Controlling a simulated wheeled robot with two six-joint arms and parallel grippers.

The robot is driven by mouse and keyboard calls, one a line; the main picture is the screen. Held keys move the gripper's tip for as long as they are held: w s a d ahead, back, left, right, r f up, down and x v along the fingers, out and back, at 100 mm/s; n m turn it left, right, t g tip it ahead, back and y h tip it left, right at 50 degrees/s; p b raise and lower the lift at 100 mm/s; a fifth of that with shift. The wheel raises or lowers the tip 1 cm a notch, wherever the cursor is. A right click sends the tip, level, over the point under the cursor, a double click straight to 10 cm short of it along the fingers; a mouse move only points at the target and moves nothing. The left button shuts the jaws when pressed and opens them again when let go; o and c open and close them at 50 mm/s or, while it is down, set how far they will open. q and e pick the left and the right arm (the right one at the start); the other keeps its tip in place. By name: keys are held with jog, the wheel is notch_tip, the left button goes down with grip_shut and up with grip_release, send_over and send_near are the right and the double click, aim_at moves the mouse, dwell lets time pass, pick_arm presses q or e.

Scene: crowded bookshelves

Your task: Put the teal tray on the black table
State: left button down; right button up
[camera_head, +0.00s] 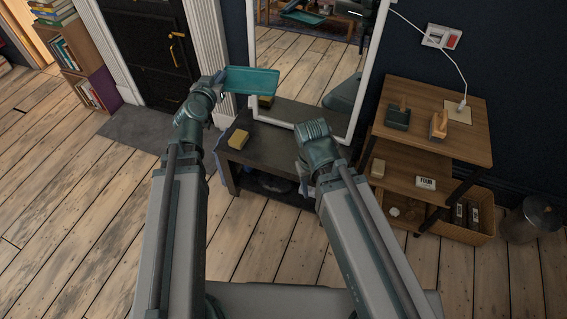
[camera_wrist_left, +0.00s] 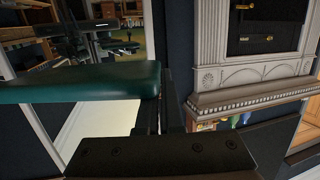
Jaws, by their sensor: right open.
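The teal tray (camera_head: 250,80) is in the air, roughly level, in front of the mirror and above the black table. My left gripper (camera_head: 220,84) is shut on the tray's left edge. In the left wrist view, the tray (camera_wrist_left: 80,83) extends left from the jaws. The low black table (camera_head: 270,146) stands against the wall under the mirror. A yellow block (camera_head: 238,139) sits on its left part. My right gripper (camera_head: 304,188) is open and empty at the table's front right; its arm hides part of that end.
A wooden shelf unit (camera_head: 455,115) with brushes on top stands right of the table, with a wicker basket (camera_head: 460,222) low down. The tall mirror (camera_head: 310,60) rises behind the table. The tabletop's middle looks clear. A dark door (camera_head: 150,50) is at left.

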pick_arm(q)
jog(key=d+f+h+b, duration=0.1)
jog(key=f+b, duration=1)
jog(key=w+d+f+m+h+b, duration=0.1)
jog(key=d+f+b, duration=0.1)
jog(key=f+b, duration=0.9)
jog(key=d+f+m+h+b, duration=0.1)
jog(key=d+f+b, duration=0.1)
jog(key=f+b, duration=0.9)
jog(key=shift+w+d+f+g, duration=0.15)
jog(key=shift+w+f+g, duration=0.05)
jog(key=shift+f, duration=0.4)
jog(key=shift+w+d+f+g, duration=0.1)
jog(key=shift+w+f+g, duration=0.1)
jog(key=shift+f, duration=0.35)
jog(key=shift+d, duration=0.15)
jog(key=b, duration=0.2)
send_over(291, 155)
jog(key=shift+f, duration=0.7)
notch_tip(291, 155, down, 4)
jog(key=b, duration=0.3)
jog(key=shift+r+b, duration=0.1)
jog(key=shift+b, duration=0.2)
jog(key=shift+r, duration=0.1)
